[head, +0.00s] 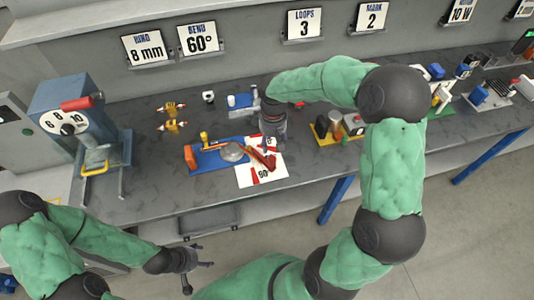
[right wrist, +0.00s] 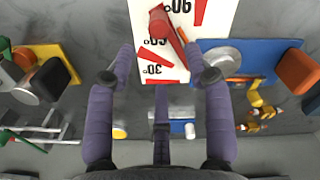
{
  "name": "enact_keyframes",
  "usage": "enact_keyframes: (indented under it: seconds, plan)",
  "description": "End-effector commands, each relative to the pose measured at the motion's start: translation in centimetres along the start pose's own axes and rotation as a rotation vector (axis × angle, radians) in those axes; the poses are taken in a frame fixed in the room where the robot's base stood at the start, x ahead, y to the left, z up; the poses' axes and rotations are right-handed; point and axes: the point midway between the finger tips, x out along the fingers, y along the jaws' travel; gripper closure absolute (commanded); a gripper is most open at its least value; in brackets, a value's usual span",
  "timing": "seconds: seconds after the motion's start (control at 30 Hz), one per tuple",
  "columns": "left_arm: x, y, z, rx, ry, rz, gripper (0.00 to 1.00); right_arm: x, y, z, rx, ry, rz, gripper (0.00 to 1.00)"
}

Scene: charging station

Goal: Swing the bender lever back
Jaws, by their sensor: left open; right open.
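The bender has a blue base (head: 208,160) with an orange block (head: 189,157) at its left end and a grey disc (head: 232,152). Its red lever (head: 262,158) lies over a white angle card (head: 258,178). In the right wrist view the lever's red handle (right wrist: 160,21) is near the 60 mark, ahead of my fingertips. My right gripper (head: 268,141) is open and empty above the card, close behind the lever; its fingers also show in the right wrist view (right wrist: 162,76). Contact with the lever cannot be told. My left gripper (head: 200,258) is open and empty, off the bench's front edge.
A blue machine (head: 72,118) with a red handle stands on the left. Yellow-orange pieces (head: 172,117) lie behind the bender. A yellow fixture (head: 338,130) stands right of my right gripper. Signs on the wall read 8 mm, 60°, 3 and 2. The bench front is clear.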

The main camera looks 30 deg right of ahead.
Motion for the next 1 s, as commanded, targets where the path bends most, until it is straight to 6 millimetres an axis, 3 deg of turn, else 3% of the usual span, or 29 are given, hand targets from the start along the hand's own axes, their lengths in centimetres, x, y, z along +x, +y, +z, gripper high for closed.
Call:
enact_keyframes:
  seconds: [0.17, 0.6, 0.8, 1.0]
  plan:
    - [0.4, -0.1, 0.1, 0.0, -0.002, 0.0, 0.33, 1.3, 0.1, 0.1, -0.002, -0.004, 0.002, 0.48]
    - [2.1, -0.8, 0.0, 0.0, -0.002, 0.0, 0.33, 8.7, 0.1, 0.1, 0.0, -0.003, 0.001, 0.48]
    - [2.5, -0.9, 0.0, 0.0, -0.002, 0.0, 0.33, 10.3, 0.1, 0.1, 0.0, -0.002, 0.002, 0.48]
    - [2.5, -0.9, 0.0, 0.0, -0.002, 0.0, 0.33, 10.7, 0.1, 0.0, 0.0, 0.0, 0.002, 0.48]
